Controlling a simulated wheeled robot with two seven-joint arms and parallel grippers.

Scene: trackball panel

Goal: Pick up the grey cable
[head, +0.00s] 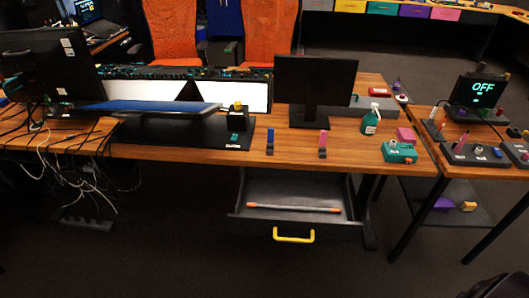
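Several pale grey or white cables (88,176) hang in a tangle off the front edge of the wooden desk at the far left. Dark cables (28,118) mix with them on the desktop. I cannot tell which single one is the grey cable. Neither of my grippers can be made out. A dark shape at the bottom right corner may be part of my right arm.
A monitor (45,62) stands near the cables, and a dark power strip (84,222) lies on the floor below. An open drawer (265,187) with a yellow handle (293,236) juts out mid-desk, holding an orange-tipped rod (295,208). The foreground floor is clear.

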